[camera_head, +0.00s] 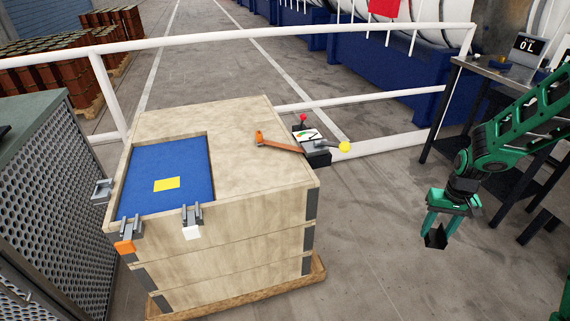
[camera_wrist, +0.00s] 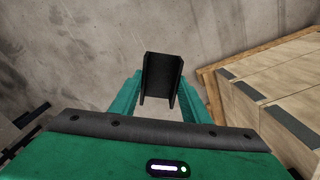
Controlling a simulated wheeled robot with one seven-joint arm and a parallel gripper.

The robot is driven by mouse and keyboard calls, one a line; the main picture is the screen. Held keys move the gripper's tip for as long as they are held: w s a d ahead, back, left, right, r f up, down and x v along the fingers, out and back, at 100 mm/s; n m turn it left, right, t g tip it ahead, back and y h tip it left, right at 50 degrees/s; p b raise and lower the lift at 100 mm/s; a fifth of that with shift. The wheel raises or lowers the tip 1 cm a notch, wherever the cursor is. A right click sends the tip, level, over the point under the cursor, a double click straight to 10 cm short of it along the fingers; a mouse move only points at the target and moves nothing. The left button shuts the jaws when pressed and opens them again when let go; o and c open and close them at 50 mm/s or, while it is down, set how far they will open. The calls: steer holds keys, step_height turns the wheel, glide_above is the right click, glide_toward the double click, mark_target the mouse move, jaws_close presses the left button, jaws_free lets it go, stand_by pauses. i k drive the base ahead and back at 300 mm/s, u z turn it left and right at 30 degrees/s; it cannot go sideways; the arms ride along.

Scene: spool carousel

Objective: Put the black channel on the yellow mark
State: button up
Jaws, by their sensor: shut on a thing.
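My gripper (camera_head: 443,215) hangs at the right in the head view, over the floor and well to the right of the wooden crate. It is shut on the black channel (camera_head: 436,239), a small dark U-shaped piece. In the wrist view the black channel (camera_wrist: 161,79) stands between the two green fingers, with its open side showing. The yellow mark (camera_head: 166,184) is a flat square on the blue panel (camera_head: 192,158) set in the crate's top at the left. The mark is bare.
The wooden crate (camera_head: 250,235) carries an orange-handled tool (camera_head: 278,145) on its top. Grey brackets (camera_head: 192,214) sit along the blue panel's edge. A white railing (camera_head: 400,94) runs behind; a dark workbench (camera_head: 490,70) stands right.

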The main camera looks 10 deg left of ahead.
mark_target(167, 183)
steer(key=k, duration=1.25)
steer(key=u, duration=1.05)
steer(key=i, duration=1)
